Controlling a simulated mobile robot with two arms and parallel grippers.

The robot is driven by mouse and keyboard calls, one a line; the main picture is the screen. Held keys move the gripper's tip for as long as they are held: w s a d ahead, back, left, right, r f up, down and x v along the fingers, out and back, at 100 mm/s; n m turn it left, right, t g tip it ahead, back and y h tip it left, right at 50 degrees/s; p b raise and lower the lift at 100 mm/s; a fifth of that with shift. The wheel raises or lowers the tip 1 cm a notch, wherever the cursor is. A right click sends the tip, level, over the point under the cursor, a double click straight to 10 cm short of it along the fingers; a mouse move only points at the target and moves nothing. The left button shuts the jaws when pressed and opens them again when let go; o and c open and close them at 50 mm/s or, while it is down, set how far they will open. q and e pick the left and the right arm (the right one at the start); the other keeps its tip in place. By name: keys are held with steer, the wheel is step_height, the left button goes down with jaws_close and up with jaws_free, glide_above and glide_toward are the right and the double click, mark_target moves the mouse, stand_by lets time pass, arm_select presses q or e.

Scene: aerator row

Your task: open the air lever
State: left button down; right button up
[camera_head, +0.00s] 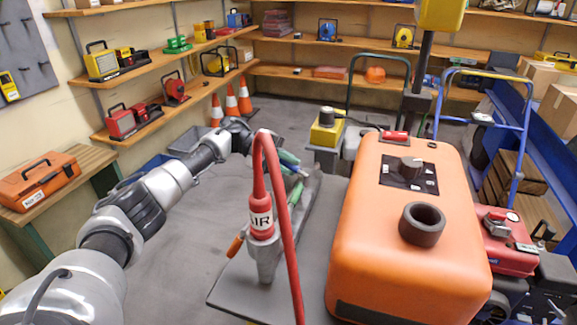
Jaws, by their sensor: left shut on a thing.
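A red fitting marked "AIR" (262,223) stands upright on a grey metal valve body (266,258), with a red hose (275,170) looping up from it and down in front. A short orange lever (236,244) sticks out at the left of the valve body, tilted. My left gripper (292,172) is behind the red hose, above and beyond the fitting, apart from the orange lever. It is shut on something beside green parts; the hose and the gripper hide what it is. My right gripper is not in view.
A large orange tank (405,255) stands close on the right, on a grey deck (240,295). A blue hand truck (527,115) and red machine (510,255) are further right. Shelves with tools line the walls. Traffic cones (231,102) stand at the back. Grey floor is clear at left.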

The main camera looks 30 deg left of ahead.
arm_select(q)
steer(key=c, duration=1.1)
jaws_free()
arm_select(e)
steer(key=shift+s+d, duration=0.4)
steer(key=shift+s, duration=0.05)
arm_select(q)
steer(key=shift+a+r, duration=0.1)
steer(key=shift+a, duration=0.45)
steer(key=b+v, duration=0.2)
steer(key=v, duration=0.7)
steer(key=shift+a, duration=0.35)
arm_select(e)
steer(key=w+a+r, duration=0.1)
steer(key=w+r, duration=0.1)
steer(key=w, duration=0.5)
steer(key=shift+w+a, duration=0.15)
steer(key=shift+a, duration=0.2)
arm_select(q)
steer(key=shift+r, duration=0.1)
steer(key=shift+c, duration=0.3)
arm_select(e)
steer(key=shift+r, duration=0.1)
